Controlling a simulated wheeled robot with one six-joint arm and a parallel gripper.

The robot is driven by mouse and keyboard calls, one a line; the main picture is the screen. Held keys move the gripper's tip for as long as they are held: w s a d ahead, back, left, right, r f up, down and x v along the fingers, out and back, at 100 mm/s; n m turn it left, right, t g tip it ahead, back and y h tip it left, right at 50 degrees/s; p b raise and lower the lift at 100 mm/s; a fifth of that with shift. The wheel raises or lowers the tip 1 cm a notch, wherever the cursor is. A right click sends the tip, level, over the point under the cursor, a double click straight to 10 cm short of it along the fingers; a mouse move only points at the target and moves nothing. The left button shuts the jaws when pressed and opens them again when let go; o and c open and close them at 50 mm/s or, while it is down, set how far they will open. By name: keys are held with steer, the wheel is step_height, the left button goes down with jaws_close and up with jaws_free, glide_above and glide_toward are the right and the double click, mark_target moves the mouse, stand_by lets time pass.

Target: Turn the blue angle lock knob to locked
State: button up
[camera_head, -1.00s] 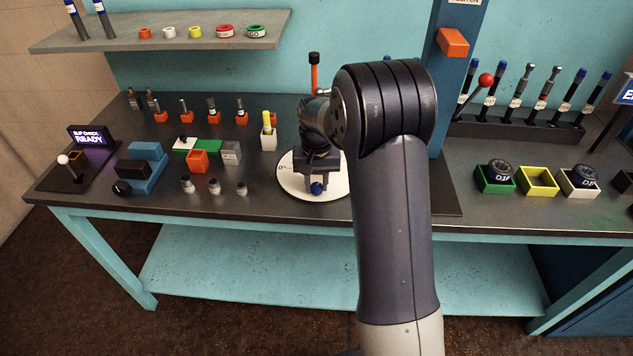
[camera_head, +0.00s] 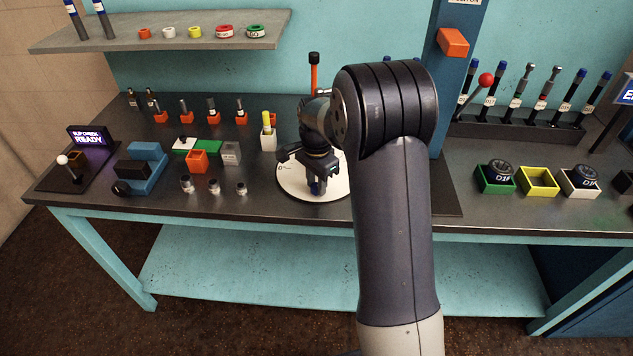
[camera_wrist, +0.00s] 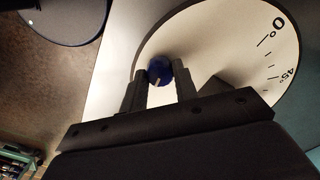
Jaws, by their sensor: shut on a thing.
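The blue angle lock knob (camera_wrist: 159,71) shows in the wrist view between the two fingertips of my gripper (camera_wrist: 161,80), at the edge of the white angle dial (camera_wrist: 235,45). The dial carries 0° and 45° marks. My gripper is shut on the knob. A light mark shows on the knob's face; I cannot read which setting it points to. In the head view my gripper (camera_head: 317,185) is over the front of the dial (camera_head: 297,180), pointing down, and it mostly hides the knob.
A blue vise-like block (camera_head: 147,165), an orange box (camera_head: 197,161) and several small grey fittings (camera_head: 214,186) stand left of the dial. A blue column (camera_head: 455,90) rises at the right. Green (camera_head: 482,186) and yellow (camera_head: 526,186) bins stand further right.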

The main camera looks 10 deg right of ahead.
steer(key=shift+m, duration=0.6)
steer(key=o, duration=1)
steer(key=shift+c, duration=0.2)
step_height(320, 180, up, 11)
steer(key=shift+b, duration=0.35)
steer(key=shift+f, duration=0.2)
step_height(320, 180, down, 11)
steer(key=shift+r+p, duration=0.1)
steer(key=shift+p, duration=0.25)
steer(key=shift+r, duration=0.1)
